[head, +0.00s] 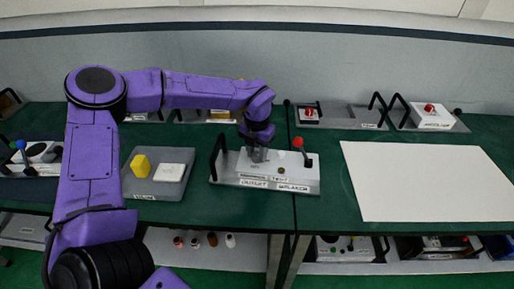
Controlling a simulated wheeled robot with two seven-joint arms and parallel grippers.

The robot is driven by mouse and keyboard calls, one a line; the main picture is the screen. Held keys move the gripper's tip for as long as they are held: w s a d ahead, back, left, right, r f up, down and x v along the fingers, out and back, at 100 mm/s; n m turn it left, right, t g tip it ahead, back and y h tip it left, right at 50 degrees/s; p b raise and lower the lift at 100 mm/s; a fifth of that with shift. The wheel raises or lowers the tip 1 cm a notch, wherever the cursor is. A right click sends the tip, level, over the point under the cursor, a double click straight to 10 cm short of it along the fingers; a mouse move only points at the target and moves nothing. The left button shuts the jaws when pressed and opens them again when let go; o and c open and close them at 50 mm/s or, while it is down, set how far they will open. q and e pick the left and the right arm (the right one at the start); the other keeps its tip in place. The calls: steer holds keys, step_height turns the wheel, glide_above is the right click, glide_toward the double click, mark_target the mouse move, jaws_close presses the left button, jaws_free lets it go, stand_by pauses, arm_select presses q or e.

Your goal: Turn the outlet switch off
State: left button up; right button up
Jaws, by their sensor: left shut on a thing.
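A light grey switch box (266,176) stands on the green table in the middle of the head view. Its front edge carries labels, one of which seems to read OUTLET. A red-knobbed lever (298,143) stands up on its right part. A black handle (219,150) rises at its left end. My left gripper (258,157) points down onto the box, left of the red lever and apart from it. It is shut on the outlet switch, which the fingers mostly hide, so its position cannot be told. My right gripper is not in view.
A grey tray (178,187) with a yellow block (140,166) and a white block (169,173) lies to the left. More units with red knobs (429,108) stand at the back right. A bare white panel (425,182) covers the table's right side.

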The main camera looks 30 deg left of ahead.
arm_select(q)
steer(key=m+p, duration=0.1)
steer(key=m, duration=0.1)
steer(key=m+p, duration=0.1)
steer(key=shift+r+m, duration=0.2)
steer(key=shift+m, duration=0.2)
steer(key=m+p, duration=0.2)
steer(key=m, duration=0.1)
steer(key=shift+m, duration=0.3)
steer(key=m+p, duration=0.2)
steer(key=m, duration=0.1)
steer(key=shift+f+m+p, duration=0.1)
steer(key=shift+m+p, duration=0.45)
steer(key=shift+m, duration=1.05)
steer(key=shift+w, duration=0.1)
steer(key=o, duration=1)
steer(key=shift+o, duration=0.2)
